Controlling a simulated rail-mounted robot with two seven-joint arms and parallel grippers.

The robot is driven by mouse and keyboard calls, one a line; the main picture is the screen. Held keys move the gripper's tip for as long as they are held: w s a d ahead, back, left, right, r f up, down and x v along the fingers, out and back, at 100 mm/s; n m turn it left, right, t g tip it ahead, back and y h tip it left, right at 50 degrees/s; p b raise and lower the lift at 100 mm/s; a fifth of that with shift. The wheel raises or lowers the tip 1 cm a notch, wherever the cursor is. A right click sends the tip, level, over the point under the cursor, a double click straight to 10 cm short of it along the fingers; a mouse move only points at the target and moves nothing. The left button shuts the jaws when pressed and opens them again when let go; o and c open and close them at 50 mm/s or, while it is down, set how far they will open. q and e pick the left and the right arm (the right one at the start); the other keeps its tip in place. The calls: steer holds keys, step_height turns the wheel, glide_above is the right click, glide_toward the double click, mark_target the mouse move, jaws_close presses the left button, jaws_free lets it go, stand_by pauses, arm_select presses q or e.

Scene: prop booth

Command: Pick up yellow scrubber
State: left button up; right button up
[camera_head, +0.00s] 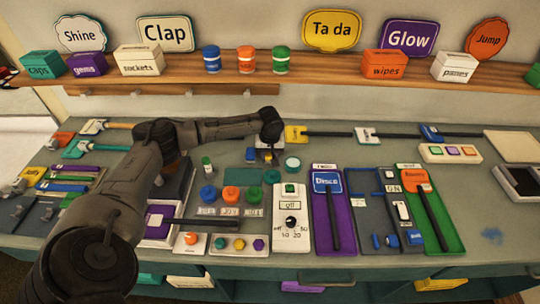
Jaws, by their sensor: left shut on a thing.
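My left gripper (267,149) points down at the back middle of the workbench. It is shut on a small block with a yellow patch (268,156), which I take to be the yellow scrubber. The fingers hide most of it, and I cannot tell whether it still touches the bench. A small blue piece (250,154) lies just left of the fingertips. My right gripper is not in view.
A control box with a dial (291,222) is in front. Labelled boxes stand on the wooden shelf (330,66).

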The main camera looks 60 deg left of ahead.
arm_select(q)
steer(key=shift+r, duration=0.4)
steer(key=r, duration=0.2)
steer(key=d+r+p, duration=0.1)
steer(key=r, duration=0.1)
steer(key=shift+w, duration=0.2)
steer(key=w+d+r+p, duration=0.2)
steer(key=d+r, duration=0.4)
steer(key=d, duration=0.4)
steer(key=shift+w, duration=0.65)
steer(key=shift+r, duration=0.1)
